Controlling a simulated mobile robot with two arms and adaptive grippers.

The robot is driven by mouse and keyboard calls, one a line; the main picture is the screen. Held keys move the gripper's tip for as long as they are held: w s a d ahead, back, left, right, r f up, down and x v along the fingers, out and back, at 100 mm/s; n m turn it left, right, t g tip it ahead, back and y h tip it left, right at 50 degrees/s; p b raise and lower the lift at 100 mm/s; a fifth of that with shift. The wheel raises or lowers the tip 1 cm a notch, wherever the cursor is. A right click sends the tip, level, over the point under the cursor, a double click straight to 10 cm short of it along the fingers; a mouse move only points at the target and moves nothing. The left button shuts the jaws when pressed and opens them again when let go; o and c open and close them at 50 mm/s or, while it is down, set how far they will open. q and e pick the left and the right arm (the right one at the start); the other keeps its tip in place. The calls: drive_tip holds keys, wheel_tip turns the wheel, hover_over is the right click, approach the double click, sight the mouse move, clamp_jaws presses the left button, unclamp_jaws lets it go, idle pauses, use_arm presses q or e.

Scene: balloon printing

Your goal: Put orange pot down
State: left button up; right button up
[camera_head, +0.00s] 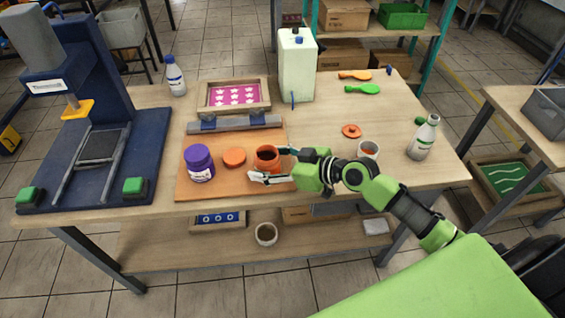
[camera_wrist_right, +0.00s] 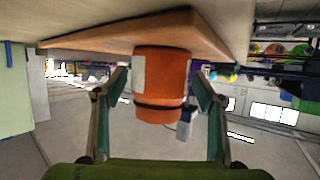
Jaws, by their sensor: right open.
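The orange pot (camera_head: 267,154) stands upright and open-topped on the orange-brown board (camera_head: 228,188) near the front of the table. Its inside looks dark. My right gripper (camera_head: 270,165) reaches in from the right with a finger on either side of the pot. In the right wrist view, which looks upside down, the pot (camera_wrist_right: 161,75) sits between the two spread fingers, against the board (camera_wrist_right: 100,40). The fingers look open, with a gap seen beside the pot. My left gripper is not in view.
A purple jar (camera_head: 199,163) and an orange disc (camera_head: 234,157) stand on the board to the left. A framed pink screen (camera_head: 234,95) lies behind. A blue press (camera_head: 100,130) fills the left side. A white cup (camera_head: 368,149) and bottle (camera_head: 424,138) stand to the right.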

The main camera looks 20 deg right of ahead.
drive_tip(key=b+v, duration=0.1)
drive_tip(key=v, duration=0.9)
drive_tip(key=shift+s+d+b, duration=0.15)
drive_tip(key=shift+s+b, duration=0.05)
drive_tip(key=shift+b, duration=0.2)
drive_tip(key=shift+s+d+r, duration=0.35)
drive_tip(key=shift+s, duration=0.15)
drive_tip(key=shift+r, duration=0.1)
drive_tip(key=shift+r, duration=0.1)
